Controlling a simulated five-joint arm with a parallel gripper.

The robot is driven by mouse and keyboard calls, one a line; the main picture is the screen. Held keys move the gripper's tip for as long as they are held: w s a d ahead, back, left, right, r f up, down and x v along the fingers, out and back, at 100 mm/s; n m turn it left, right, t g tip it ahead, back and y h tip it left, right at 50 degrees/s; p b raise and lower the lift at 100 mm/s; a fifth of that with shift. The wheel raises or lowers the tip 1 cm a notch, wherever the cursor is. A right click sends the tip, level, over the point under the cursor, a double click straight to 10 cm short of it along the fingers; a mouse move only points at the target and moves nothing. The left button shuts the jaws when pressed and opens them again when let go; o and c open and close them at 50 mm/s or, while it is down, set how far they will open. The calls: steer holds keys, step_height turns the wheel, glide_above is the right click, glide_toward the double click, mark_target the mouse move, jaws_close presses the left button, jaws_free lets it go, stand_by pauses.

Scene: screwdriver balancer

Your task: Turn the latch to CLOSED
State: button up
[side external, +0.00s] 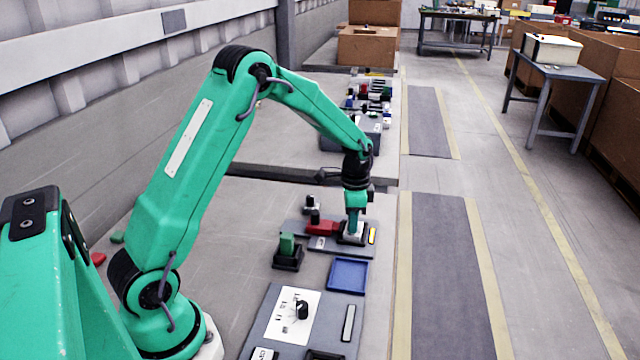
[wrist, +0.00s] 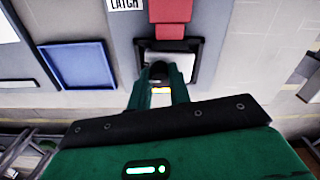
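The latch panel (side external: 290,226) is a grey plate with a red block (side external: 320,228) and, to its right, a pale plate in a dark frame (side external: 352,240). In the wrist view the red block (wrist: 168,12) lies beyond the pale plate (wrist: 180,58), near a white LATCH label (wrist: 124,3). My gripper (side external: 352,234) points down over the pale plate. In the wrist view its two green fingers (wrist: 160,82) stand apart around a small dark rounded part (wrist: 158,70). I cannot tell whether they grip it. No CLOSED mark is readable.
A blue tray (side external: 347,275) lies in front of the panel. A green block in a black holder (side external: 288,250) stands to its left. A white dial card with a black knob (side external: 302,310) is nearer the camera.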

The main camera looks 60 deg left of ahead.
steer(key=o, duration=0.4)
steer(key=shift+r, duration=3.95)
